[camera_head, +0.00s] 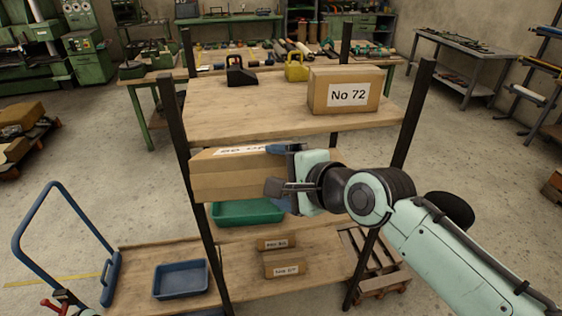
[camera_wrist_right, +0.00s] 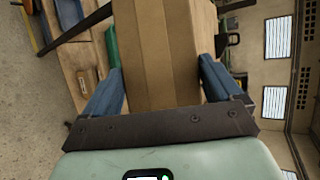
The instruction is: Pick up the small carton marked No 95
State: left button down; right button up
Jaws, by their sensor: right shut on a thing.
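My right gripper (camera_head: 290,183) is shut on a brown carton (camera_head: 235,183) at the left of its fingers, between the top board and the lower shelves of the rack. The carton has a white label on its upper face, seen at a steep angle and partly hidden, so I cannot read its number surely. In the right wrist view the carton (camera_wrist_right: 165,50) sits between the two blue fingers of the gripper (camera_wrist_right: 158,85). My left gripper is not in view.
A carton marked No 72 (camera_head: 345,92) stands on the top board (camera_head: 230,118). Below are a green tray (camera_head: 247,213), two small cartons (camera_head: 285,265) with labels too small to read, and a blue tray (camera_head: 181,279). Dark rack posts (camera_head: 410,115) stand close to my arm.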

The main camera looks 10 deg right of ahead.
jog(key=g+p, duration=0.1)
jog(key=r+g+p, duration=0.1)
jog(key=p, duration=0.1)
jog(key=shift+w+m, duration=0.15)
jog(key=shift+m, duration=0.15)
jog(key=shift+w+f+g+h, duration=0.15)
jog(key=shift+f+g+h, duration=0.15)
jog(key=shift+g, duration=0.3)
jog(key=shift+a+m+g, duration=0.1)
jog(key=shift+m+g, duration=0.2)
jog(key=shift+g, duration=0.2)
jog(key=shift+s+g, duration=0.35)
jog(key=shift+g, duration=0.35)
jog(key=m+g, duration=0.1)
jog(key=g, duration=0.2)
jog(key=shift+w, duration=0.15)
jog(key=g, duration=0.3)
jog(key=shift+m+h, duration=0.3)
jog(key=shift+m, duration=0.1)
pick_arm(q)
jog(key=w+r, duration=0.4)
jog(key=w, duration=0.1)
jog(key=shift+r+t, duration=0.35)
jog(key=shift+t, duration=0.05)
pick_arm(e)
jog(key=shift+g, duration=0.3)
